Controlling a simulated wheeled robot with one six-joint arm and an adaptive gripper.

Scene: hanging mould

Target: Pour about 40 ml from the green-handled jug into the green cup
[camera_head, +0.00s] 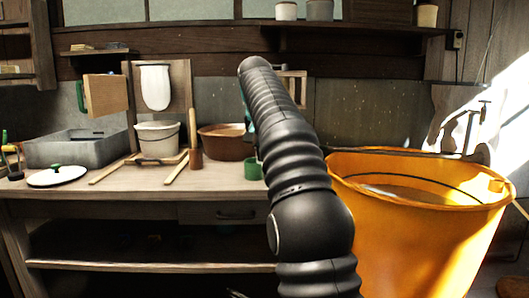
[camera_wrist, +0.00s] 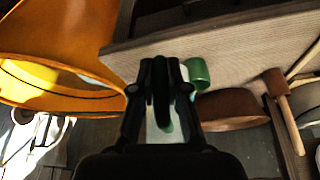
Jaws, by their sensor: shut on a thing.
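The green cup (camera_head: 252,169) stands upright near the front edge of the wooden bench, just left of my arm. In the wrist view the cup (camera_wrist: 198,73) is beside my gripper, to its upper right. My gripper (camera_wrist: 161,95) is shut on the jug's handle (camera_wrist: 160,78), which looks dark green between the fingers. A pale part of the jug (camera_wrist: 153,132) shows behind the fingers; most of it is hidden. In the head view my arm hides the gripper; only a small teal-green piece shows at its left edge. The jug's tilt and contents cannot be told.
A large orange bucket (camera_head: 405,200) stands right of my arm. A brown bowl (camera_head: 222,145), a white pail (camera_head: 157,139), wooden sticks and a wooden mallet (camera_head: 195,150) are left of the cup. A grey tray (camera_head: 75,150) and a white lid (camera_head: 57,176) are farther left.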

